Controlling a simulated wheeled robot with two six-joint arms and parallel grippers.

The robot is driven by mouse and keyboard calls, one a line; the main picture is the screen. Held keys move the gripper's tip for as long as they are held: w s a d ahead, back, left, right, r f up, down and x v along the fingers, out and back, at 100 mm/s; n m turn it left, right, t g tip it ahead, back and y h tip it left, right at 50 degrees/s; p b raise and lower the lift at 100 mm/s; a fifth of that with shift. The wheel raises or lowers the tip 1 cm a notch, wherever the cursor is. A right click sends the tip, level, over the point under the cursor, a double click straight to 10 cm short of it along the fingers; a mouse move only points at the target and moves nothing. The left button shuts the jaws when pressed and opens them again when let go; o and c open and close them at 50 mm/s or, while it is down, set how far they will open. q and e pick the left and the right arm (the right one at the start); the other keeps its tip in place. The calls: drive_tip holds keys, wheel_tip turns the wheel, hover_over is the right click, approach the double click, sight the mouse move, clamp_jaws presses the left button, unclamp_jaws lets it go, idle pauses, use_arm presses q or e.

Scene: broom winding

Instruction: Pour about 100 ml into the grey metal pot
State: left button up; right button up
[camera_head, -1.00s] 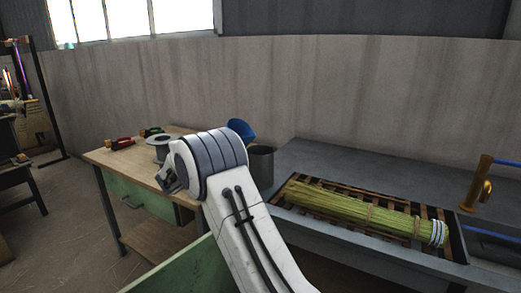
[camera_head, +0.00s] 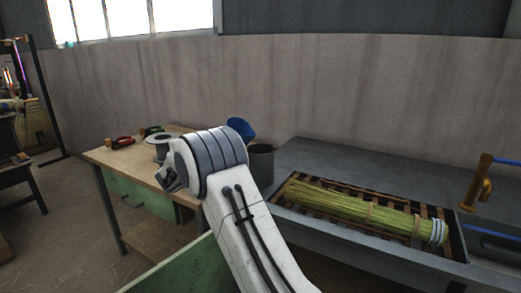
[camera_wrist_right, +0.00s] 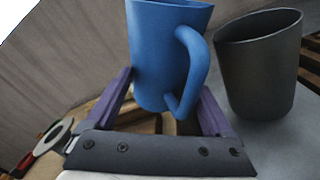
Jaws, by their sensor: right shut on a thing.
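A blue jug (camera_wrist_right: 160,50) with a handle is between the fingers of my right gripper (camera_wrist_right: 165,88), which is shut on it. In the head view the jug (camera_head: 240,127) shows above my right arm, its lower part hidden, and it looks tilted toward the pot. The grey metal pot (camera_wrist_right: 260,70) stands just right of the jug in the right wrist view, apart from it in the picture. The pot (camera_head: 261,162) also shows in the head view, partly behind my arm. Its inside and any liquid cannot be seen. My left gripper is not in view.
A wooden table (camera_head: 120,163) at the left holds a grey spool (camera_head: 158,139) and red-handled tools (camera_head: 123,142). A broom bundle (camera_head: 350,210) lies on a slatted rack in the grey bench (camera_head: 345,160). A brass-coloured fitting (camera_head: 477,188) stands at the right.

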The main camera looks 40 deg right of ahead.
idle(0.6)
drive_tip(key=shift+w+f+p, duration=0.15)
drive_tip(key=shift+f+p, duration=0.2)
drive_tip(key=f+n+p, duration=0.1)
drive_tip(key=p, duration=0.1)
drive_tip(key=w+n+g+p, duration=0.1)
drive_tip(key=n+p, duration=0.1)
drive_tip(key=p, duration=0.1)
drive_tip(key=d+f+n+p, duration=0.1)
drive_tip(key=n+p, duration=0.1)
drive_tip(key=p, duration=0.1)
drive_tip(key=shift+w+f+y, duration=0.3)
drive_tip(key=shift+w+y, duration=0.05)
drive_tip(key=shift+y, duration=0.05)
drive_tip(key=shift+w+d+f+n+g+p, duration=0.1)
drive_tip(key=shift+f+n+g+p, duration=0.2)
drive_tip(key=shift+p, duration=0.15)
